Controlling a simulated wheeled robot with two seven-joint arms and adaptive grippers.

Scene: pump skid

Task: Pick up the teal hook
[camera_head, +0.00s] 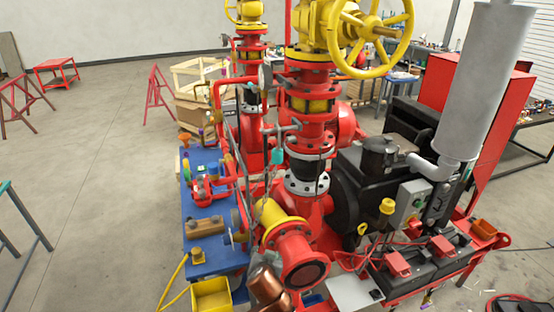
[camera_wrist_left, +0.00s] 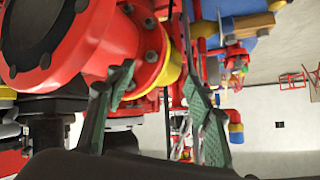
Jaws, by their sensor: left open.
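A small teal piece (camera_head: 277,157) shows in the head view against the red pump piping, just left of the dark valve body. It is too small to make out a hook shape. I cannot make it out for certain in the left wrist view. My left gripper (camera_wrist_left: 160,80) shows in the left wrist view with its two grey-green fingers apart and nothing clearly held between them. It is close to a large red flange with a yellow ring. I cannot make out its fingers clearly in the head view. My right gripper is not in view.
The red flanged outlet (camera_head: 303,270) with its yellow collar faces forward at the lower middle. A blue bench (camera_head: 214,262) with fittings stands to its left. A yellow bin (camera_head: 211,296) is at the bottom. A black engine and grey exhaust (camera_head: 478,85) crowd the right. Floor at left is open.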

